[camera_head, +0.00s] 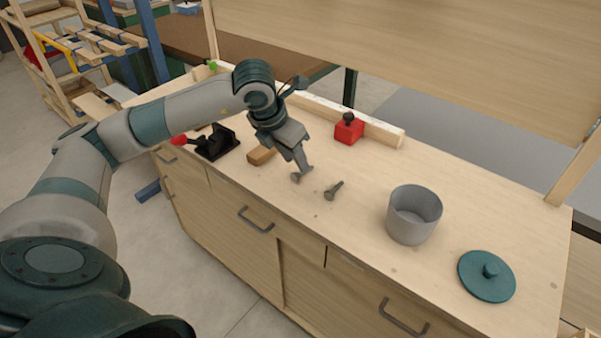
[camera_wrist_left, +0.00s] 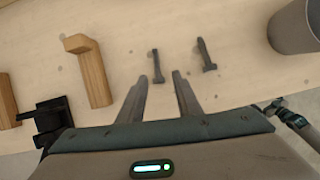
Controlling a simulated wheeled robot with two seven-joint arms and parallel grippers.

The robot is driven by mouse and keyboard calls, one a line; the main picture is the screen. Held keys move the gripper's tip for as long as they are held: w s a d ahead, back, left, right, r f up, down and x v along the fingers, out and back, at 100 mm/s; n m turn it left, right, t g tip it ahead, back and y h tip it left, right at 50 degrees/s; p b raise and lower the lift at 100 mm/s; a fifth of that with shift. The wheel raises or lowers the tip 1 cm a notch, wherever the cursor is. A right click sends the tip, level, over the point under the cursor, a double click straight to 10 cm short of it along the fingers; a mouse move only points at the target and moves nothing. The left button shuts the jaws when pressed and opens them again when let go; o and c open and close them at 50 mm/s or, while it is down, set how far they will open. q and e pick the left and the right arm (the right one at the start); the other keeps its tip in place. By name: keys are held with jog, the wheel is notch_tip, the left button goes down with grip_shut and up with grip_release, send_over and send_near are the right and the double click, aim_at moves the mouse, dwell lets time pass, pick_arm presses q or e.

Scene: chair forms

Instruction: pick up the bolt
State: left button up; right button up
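Two grey bolts lie on the wooden worktop. One bolt (camera_head: 335,189) lies clear to the right of my left gripper (camera_head: 301,171) in the head view, and it also shows in the left wrist view (camera_wrist_left: 206,54). The other bolt (camera_head: 295,178) is at the fingertips, partly hidden by the gripper in the head view. In the left wrist view this bolt (camera_wrist_left: 158,66) lies just beyond and between the two spread fingers (camera_wrist_left: 158,77). My left gripper is open and empty, pointing down near the worktop. My right gripper is not seen.
A grey cup (camera_head: 413,215) and a teal lid (camera_head: 486,276) stand to the right. A red block (camera_head: 348,130) with a dark knob is behind. A wooden piece (camera_head: 262,155) and a black clamp (camera_head: 216,143) with a red tip are left. The front middle is clear.

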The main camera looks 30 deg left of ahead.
aim_at(299, 172)
pick_arm(q)
jog(key=shift+f, duration=0.2)
jog(key=shift+w+a+f+p, duration=0.1)
jog(key=shift+w+f+p, duration=0.05)
jog(key=shift+f+p, duration=0.25)
jog(key=p+x, duration=0.1)
jog(key=x, duration=0.2)
jog(key=shift+a, duration=0.15)
jog(key=shift+w+f, duration=0.1)
jog(key=shift+f, duration=0.35)
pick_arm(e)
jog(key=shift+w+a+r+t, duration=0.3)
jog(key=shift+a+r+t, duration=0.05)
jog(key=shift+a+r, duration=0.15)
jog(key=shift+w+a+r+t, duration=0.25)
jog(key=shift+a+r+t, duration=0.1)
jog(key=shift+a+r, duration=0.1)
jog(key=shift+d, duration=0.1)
pick_arm(q)
grip_shut()
